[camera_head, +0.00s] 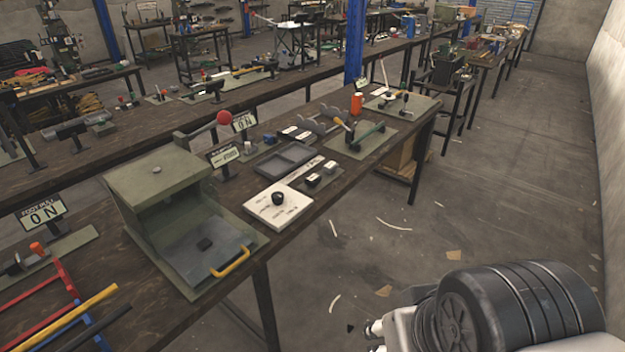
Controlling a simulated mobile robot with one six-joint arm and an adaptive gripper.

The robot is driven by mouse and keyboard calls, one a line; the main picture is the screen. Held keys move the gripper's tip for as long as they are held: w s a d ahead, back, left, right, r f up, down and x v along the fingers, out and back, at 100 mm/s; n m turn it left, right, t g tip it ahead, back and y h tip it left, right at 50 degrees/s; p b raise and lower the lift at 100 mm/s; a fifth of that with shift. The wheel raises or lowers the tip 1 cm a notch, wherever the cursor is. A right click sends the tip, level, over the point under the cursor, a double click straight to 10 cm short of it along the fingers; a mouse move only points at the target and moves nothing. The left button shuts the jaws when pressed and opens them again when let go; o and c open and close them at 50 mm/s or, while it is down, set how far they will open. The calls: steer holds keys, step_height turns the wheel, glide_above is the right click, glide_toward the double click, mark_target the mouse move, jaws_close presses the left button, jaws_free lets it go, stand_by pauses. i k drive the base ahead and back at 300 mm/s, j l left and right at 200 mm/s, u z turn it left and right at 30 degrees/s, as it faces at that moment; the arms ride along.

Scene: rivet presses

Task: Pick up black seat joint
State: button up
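I cannot tell for sure which piece is the black seat joint. A small round black part (278,198) sits on a white board (290,217) with dark markings, near the bench's front edge. A small flat black piece (205,244) lies on the grey plate inside the green box-shaped press (160,188). My arm shows at the bottom right, over the floor and apart from the bench. My gripper's fingers do not show.
The press has a yellow handle (230,262) and a red-knobbed lever (223,117). A grey tray (284,160) lies behind the white board. Red, blue and yellow bars (75,318) lie at the lower left. The floor (500,190) right of the bench is mostly open, with scattered scraps.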

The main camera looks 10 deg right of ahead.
mark_target(314, 178)
steer(key=i+l+u, duration=0.2)
steer(key=i, duration=0.3)
steer(key=i+u, duration=0.2)
steer(key=i, duration=0.25)
steer(key=i+l+u, duration=0.25)
steer(key=i, duration=0.2)
steer(key=i+l+u, duration=0.2)
steer(key=i+l, duration=0.15)
steer(key=i, duration=0.1)
